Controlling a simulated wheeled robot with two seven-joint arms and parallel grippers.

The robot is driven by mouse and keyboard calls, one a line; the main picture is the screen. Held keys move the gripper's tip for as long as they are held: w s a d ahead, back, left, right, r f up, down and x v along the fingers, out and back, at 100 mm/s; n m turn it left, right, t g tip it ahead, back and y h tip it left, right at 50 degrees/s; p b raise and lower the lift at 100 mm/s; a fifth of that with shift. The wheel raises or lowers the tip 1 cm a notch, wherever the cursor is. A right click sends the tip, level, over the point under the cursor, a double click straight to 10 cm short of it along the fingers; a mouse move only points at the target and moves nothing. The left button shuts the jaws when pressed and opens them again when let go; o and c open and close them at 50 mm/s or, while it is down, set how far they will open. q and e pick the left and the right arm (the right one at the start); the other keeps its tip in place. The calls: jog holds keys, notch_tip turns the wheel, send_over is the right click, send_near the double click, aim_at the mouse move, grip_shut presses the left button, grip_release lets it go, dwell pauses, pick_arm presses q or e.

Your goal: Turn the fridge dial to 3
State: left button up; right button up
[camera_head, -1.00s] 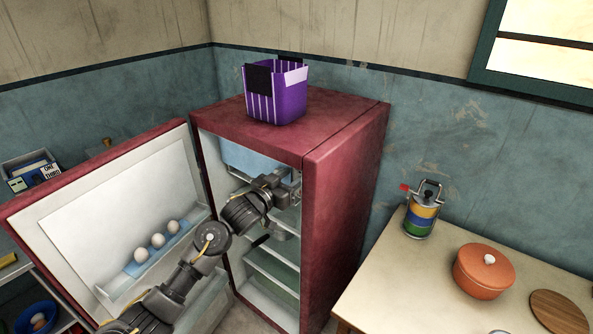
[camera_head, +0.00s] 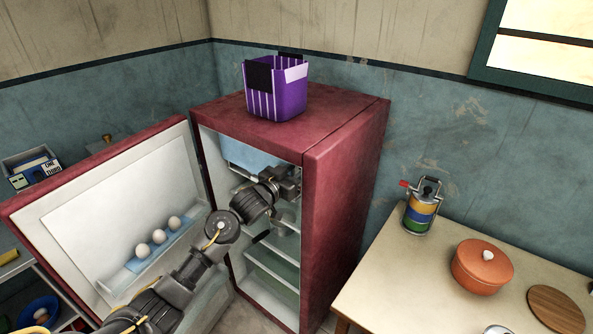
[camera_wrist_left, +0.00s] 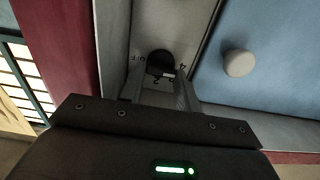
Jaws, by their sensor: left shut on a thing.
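The fridge (camera_head: 345,185) is dark red and its door (camera_head: 120,210) stands wide open to the left. My left arm reaches inside, with the left gripper (camera_head: 287,180) high in the compartment near the right wall. In the left wrist view, the black round fridge dial (camera_wrist_left: 159,60) sits on a pale grey panel. Markings around it include "OFF" on its left and digits below and to the right, hard to read. My left gripper (camera_wrist_left: 160,80) is shut on the dial, one finger at each side. The dial's exact setting cannot be told. My right gripper is not in view.
A light-blue freezer flap (camera_wrist_left: 280,70) with a round pale knob (camera_wrist_left: 238,63) is beside the dial. Glass shelves (camera_head: 270,268) lie below my arm. Several eggs (camera_head: 158,236) rest in the door rack. A purple basket (camera_head: 276,92) stands on the fridge.

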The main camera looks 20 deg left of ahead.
pick_arm(q)
jog(key=shift+m, duration=0.4)
jog(key=shift+d+f+m+b, duration=0.1)
jog(key=shift+m+b, duration=0.65)
jog(key=shift+m, duration=1.15)
jog(key=shift+d+m+b, duration=0.1)
jog(key=shift+m+b, duration=0.65)
jog(key=shift+m, duration=1.45)
jog(key=o, duration=0.7)
jog(key=shift+s+a, duration=0.1)
jog(key=shift+s, duration=0.05)
